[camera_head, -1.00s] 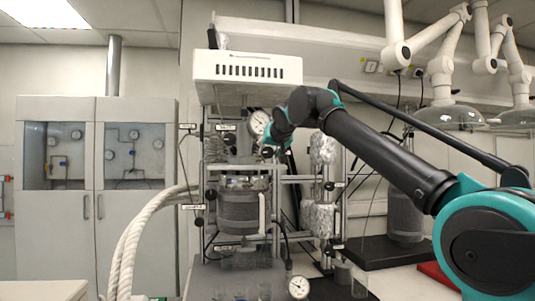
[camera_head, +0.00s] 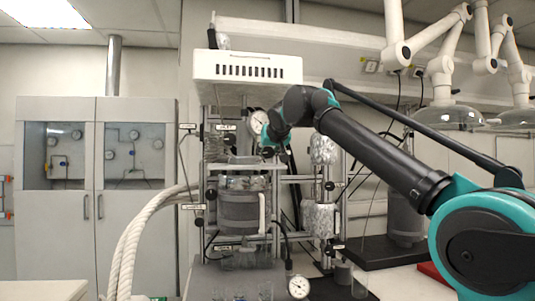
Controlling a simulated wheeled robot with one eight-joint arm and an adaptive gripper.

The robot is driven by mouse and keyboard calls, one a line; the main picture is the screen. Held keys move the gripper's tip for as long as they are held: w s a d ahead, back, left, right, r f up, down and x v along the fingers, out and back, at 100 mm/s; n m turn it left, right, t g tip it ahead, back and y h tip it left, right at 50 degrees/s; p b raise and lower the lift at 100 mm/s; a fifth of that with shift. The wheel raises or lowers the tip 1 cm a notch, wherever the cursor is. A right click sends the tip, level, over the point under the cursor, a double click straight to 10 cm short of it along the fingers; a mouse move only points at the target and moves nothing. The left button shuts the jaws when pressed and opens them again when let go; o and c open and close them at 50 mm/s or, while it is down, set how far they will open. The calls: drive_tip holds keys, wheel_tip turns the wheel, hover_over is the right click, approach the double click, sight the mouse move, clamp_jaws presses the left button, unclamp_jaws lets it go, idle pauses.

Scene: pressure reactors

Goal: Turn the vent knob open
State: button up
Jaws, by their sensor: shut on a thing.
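The pressure reactor (camera_head: 238,210), a dark banded vessel in a metal frame, stands at the centre under a white slotted box. My arm reaches in from the right, and its teal wrist covers part of the round gauge (camera_head: 257,120) above the vessel. My gripper (camera_head: 266,151) is at the upper front of the reactor, small and dark, just below the wrist. It is shut on the vent knob, which is mostly hidden. The fingers are too small to make out, and so is the angle of the knob.
Other black knobs (camera_head: 329,186) with white labels sit on the frame. Foil-wrapped parts (camera_head: 320,218) stand right of the vessel, and white hoses (camera_head: 135,235) curve at left. A second gauge (camera_head: 298,287) is low in front.

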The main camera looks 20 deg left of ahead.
drive_tip(key=n+t+h, duration=0.1)
drive_tip(key=n, duration=0.2)
drive_tip(key=shift+a+h, duration=0.1)
drive_tip(key=shift+h, duration=0.3)
drive_tip(key=n+t+h, duration=0.1)
drive_tip(key=n, duration=0.1)
drive_tip(key=shift+s+n+t, duration=0.1)
drive_tip(key=shift+n+t, duration=0.2)
drive_tip(key=n+t+h, duration=0.1)
drive_tip(key=n, duration=0.2)
drive_tip(key=shift+f+t, duration=0.1)
drive_tip(key=shift+t, duration=0.2)
drive_tip(key=shift+n+t+h, duration=0.4)
drive_tip(key=shift+n+t, duration=0.3)
drive_tip(key=shift+n, duration=1.1)
drive_tip(key=o, duration=1.2)
drive_tip(key=shift+s+d+r, duration=0.1)
drive_tip(key=shift+s+d, duration=0.1)
drive_tip(key=shift+s, duration=1.1)
drive_tip(key=shift+s+d+r, duration=0.1)
drive_tip(key=shift+s+d, duration=0.15)
drive_tip(key=shift+s, duration=1.1)
drive_tip(key=shift+s+d, duration=0.2)
drive_tip(key=shift+s, duration=1.1)
